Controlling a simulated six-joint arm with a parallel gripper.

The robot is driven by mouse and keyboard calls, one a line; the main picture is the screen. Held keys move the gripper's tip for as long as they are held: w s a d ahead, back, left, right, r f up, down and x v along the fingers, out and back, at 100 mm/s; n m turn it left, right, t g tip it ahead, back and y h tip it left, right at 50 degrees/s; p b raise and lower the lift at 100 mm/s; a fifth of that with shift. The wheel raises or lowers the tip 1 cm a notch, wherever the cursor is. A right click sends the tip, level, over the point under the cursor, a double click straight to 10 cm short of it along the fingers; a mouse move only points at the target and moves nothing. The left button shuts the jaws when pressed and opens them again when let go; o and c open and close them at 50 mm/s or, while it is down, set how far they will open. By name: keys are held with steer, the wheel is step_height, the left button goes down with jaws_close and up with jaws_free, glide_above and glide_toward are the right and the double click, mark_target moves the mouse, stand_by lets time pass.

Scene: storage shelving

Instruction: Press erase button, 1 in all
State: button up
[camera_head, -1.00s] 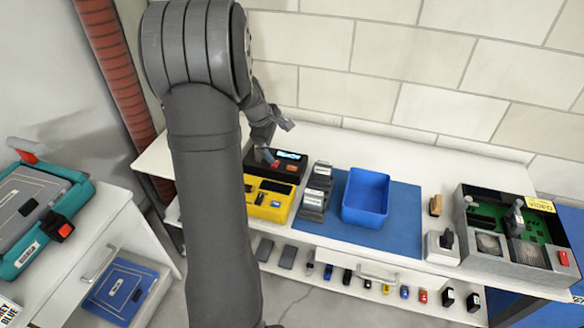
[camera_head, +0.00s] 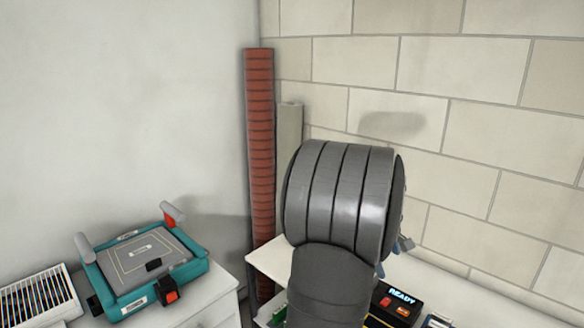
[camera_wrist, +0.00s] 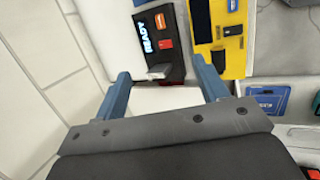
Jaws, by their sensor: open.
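The black box with a lit READY display (camera_head: 402,294) stands on the white bench at the lower right of the head view. The same black box (camera_wrist: 176,68) lies ahead of my gripper in the wrist view. In the head view my arm hides most of the gripper.
A yellow device (camera_wrist: 218,38) stands beside the black box. The block wall (camera_wrist: 40,70) is close on the wrist view's left. A teal case (camera_head: 145,265) and a white slatted item (camera_head: 40,298) sit on the left cabinet. A red ribbed column (camera_head: 260,150) stands in the corner.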

jaws_close()
stand_by(1.4)
